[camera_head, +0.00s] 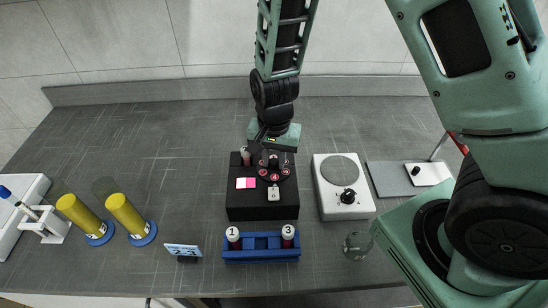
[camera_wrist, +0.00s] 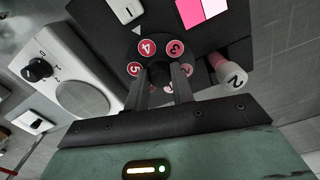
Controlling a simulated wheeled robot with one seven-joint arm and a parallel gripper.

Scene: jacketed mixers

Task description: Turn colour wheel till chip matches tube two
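The black comparator box (camera_head: 240,207) stands mid-table. Its colour wheel (camera_head: 263,176) carries red numbered discs; in the wrist view, disc 4 (camera_wrist: 147,47) is nearest the white pointer mark (camera_wrist: 137,30), with disc 3 (camera_wrist: 173,48) and disc 5 (camera_wrist: 134,69) either side. Tube two (camera_wrist: 231,77) sits in the box beside the wheel. My gripper (camera_wrist: 163,75) is over the wheel, fingers closed about its dark central knob (camera_wrist: 159,70).
A blue rack (camera_head: 262,247) with tubes 1 and 3 stands in front of the box. A white mixer (camera_head: 343,205) with a dial is at the right. A number card (camera_head: 183,251), yellow cylinders (camera_head: 125,214) and a glass beaker (camera_head: 357,244) stand around. The back left table is clear.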

